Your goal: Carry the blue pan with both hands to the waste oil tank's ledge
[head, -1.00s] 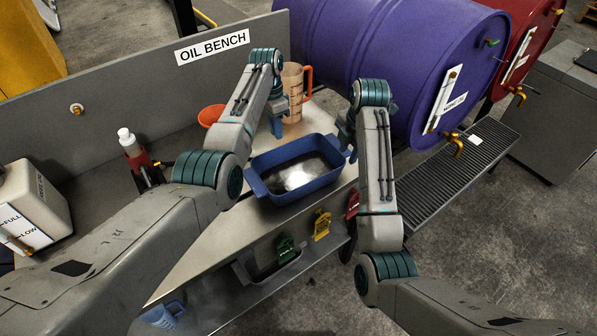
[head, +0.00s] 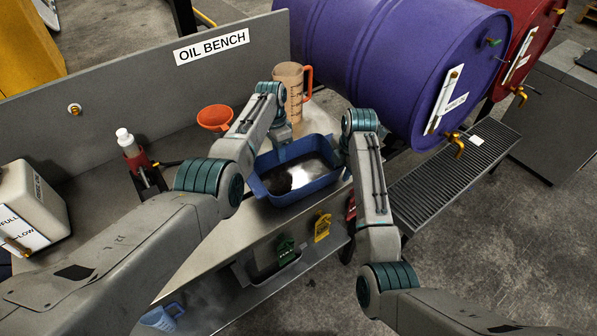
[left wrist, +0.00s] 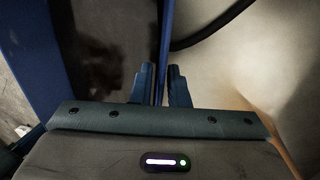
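The blue pan (head: 290,195) sits on the bench top near its front edge, with dark, shiny liquid inside.
A measuring jug (head: 289,88) with an orange handle and an orange funnel (head: 214,118) stand behind the pan. A red-and-white bottle (head: 132,150) and a white container (head: 32,205) stand at the left. A brass tap (head: 455,143) sticks out over the ledge.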

